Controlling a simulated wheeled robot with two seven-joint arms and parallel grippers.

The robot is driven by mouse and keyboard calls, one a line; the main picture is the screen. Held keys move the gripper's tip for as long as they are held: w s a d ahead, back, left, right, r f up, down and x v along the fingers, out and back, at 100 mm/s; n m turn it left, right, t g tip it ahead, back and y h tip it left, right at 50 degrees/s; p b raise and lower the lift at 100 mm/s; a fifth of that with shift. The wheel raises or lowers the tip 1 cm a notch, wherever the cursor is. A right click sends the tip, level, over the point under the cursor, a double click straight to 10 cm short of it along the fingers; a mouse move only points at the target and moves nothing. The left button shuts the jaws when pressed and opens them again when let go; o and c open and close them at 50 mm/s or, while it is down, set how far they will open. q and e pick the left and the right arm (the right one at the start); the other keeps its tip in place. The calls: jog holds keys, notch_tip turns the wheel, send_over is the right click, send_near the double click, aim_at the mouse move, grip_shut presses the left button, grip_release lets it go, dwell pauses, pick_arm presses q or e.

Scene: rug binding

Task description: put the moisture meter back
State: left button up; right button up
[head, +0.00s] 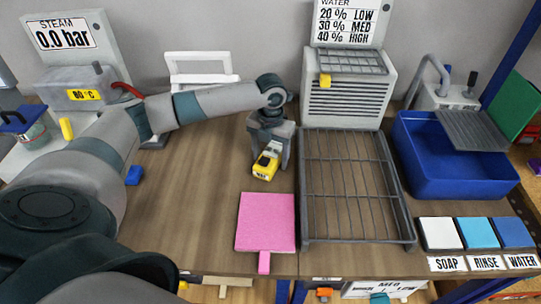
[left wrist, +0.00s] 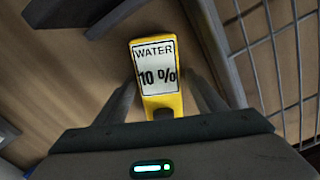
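The moisture meter (head: 265,166) is a small yellow device with a white display. It is over the wooden worktop, just left of the wire rack. My left gripper (head: 270,160) points down at it, with a finger on each side. In the left wrist view the meter (left wrist: 158,78) is between the two fingers (left wrist: 159,85), and its display reads WATER 10 %. The fingertips look close to its sides. I cannot tell whether they press on it or whether it rests on the worktop. My right gripper is not in view.
The wire rack (head: 350,190) is on the right, with a blue basin (head: 440,170) beyond it. A pink pad (head: 266,222) lies in front of the meter. Soap, rinse and water pads (head: 478,233) are front right. A steam unit (head: 85,90) stands back left. The middle-left worktop (head: 195,190) is clear.

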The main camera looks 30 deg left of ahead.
aim_at(271, 154)
pick_arm(q)
jog(key=shift+r, duration=0.15)
notch_tip(271, 154, up, 12)
jog(key=b, duration=0.3)
dwell(0.4)
dwell(0.5)
